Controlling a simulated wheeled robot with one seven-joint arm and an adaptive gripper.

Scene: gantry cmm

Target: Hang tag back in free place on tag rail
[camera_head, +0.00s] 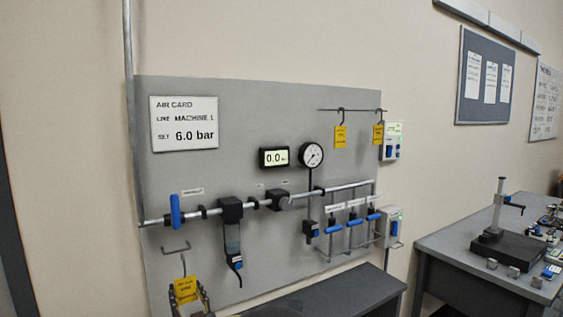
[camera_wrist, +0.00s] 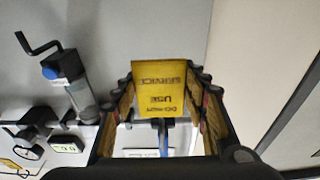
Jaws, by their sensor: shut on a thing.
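A yellow tag (camera_head: 187,287) is held between the fingers of my gripper (camera_head: 187,296), at the lower left of the panel. It also shows in the wrist view (camera_wrist: 159,88), its print upside down, reading "DO NOT USE" and "SERVICE", between both fingers. A bent wire stands just above the tag in the head view; I cannot tell whether it is the tag's own hook. The tag rail (camera_head: 358,110) is a thin dark bar at the panel's upper right, well away from my gripper. Two yellow tags hang there, one near the middle (camera_head: 340,137) and one near the right end (camera_head: 378,135).
The grey panel (camera_head: 240,120) carries a pipe with blue valve handles (camera_head: 175,210), a filter bowl (camera_head: 232,240), a gauge (camera_head: 312,155) and a display (camera_head: 274,157). A dark bench (camera_head: 340,290) stands below. Bare rail shows between the tags and left of them.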

